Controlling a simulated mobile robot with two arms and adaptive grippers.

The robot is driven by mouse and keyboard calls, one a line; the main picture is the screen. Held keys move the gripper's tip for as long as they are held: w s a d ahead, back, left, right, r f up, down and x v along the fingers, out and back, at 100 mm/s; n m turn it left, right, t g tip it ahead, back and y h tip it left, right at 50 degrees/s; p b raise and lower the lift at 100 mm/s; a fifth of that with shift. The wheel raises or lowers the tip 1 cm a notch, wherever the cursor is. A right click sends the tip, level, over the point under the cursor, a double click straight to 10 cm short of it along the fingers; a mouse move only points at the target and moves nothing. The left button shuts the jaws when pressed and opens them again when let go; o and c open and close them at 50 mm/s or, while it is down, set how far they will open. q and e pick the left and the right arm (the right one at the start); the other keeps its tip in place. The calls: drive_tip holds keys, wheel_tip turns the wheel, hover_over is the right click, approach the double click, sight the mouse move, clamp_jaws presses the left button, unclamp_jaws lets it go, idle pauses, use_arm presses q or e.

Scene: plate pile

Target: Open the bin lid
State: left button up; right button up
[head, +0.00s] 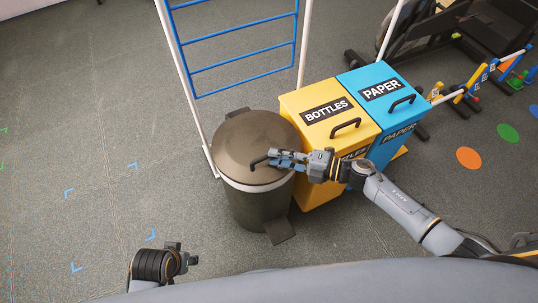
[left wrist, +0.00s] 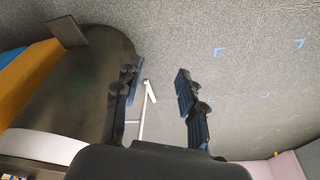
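The bin (head: 246,203) is a dark round can with a brown-grey lid (head: 245,140). The lid looks closed, lying flat on the rim. A small black handle (head: 258,162) is on the near side of the lid. My right gripper (head: 275,158) reaches in from the right over the lid, its blue-padded fingertips at the handle. I cannot tell whether they grip it; the fingers partly hide the handle's right end. My left gripper (left wrist: 158,88) is open and empty in the left wrist view, with the bin's dark side (left wrist: 75,95) beside it.
A pedal (head: 280,230) sticks out at the bin's base. A white-posted blue rack (head: 245,50) stands behind. Floor at left is clear.

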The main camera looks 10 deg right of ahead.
drive_tip(key=shift+x, duration=1.6)
clamp_jaws()
